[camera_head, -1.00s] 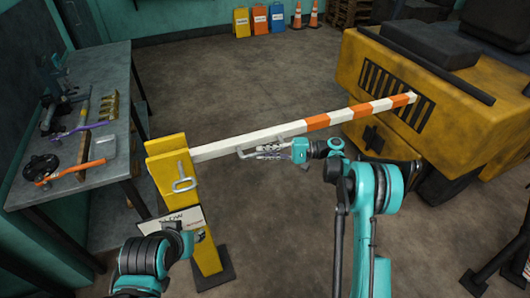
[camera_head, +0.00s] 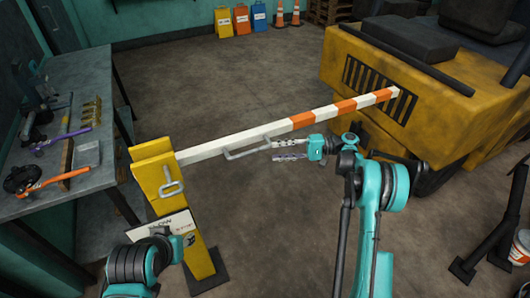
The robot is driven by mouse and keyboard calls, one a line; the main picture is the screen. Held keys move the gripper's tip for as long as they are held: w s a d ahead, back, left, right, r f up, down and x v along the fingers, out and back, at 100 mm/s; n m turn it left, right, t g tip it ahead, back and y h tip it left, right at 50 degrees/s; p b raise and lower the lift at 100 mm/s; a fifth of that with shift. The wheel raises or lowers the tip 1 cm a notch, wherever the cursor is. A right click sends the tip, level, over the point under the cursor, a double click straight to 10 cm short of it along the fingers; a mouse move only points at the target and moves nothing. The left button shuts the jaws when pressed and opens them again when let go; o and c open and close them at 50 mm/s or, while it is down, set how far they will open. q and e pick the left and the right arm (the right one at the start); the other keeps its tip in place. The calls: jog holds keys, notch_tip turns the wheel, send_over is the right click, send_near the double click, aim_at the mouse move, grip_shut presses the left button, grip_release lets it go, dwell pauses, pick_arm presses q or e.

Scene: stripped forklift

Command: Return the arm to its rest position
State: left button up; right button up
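My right arm (camera_head: 370,185) reaches forward from the lower right, in front of the barrier bar. Its gripper (camera_head: 283,149) points left and is open, with its two fingers apart and nothing between them. It is just right of the bar's grey handle (camera_head: 247,148), with a small gap showing between them. My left arm (camera_head: 140,262) is folded at the lower left; its gripper does not show.
The orange-and-white barrier bar (camera_head: 335,109) runs from the yellow post (camera_head: 157,170) towards the yellow forklift (camera_head: 430,115). A workbench (camera_head: 85,155) with tools stands at left. A black stand (camera_head: 492,240) is at lower right. Floor lies open behind the bar.

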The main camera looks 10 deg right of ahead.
jog(key=shift+d, duration=0.9)
jog(key=s+a+r+m+t+h, duration=0.1)
jog(key=s+a+r+h, duration=0.25)
jog(key=s, duration=0.25)
jog(key=s+a+r+t+h, duration=0.2)
jog(key=s+r+h, duration=0.2)
jog(key=s+h, duration=0.15)
jog(key=s+d+f+n+t+h, duration=0.1)
jog(key=s+d+h, duration=0.3)
jog(key=s, duration=0.6)
jog(key=s+d+f+n+t+h, duration=0.2)
jog(key=s+d+f+h, duration=0.1)
jog(key=s, duration=0.7)
jog(key=shift+s+d+n+t+h, duration=0.3)
jog(key=shift+d+h, duration=0.3)
jog(key=shift+d, duration=0.2)
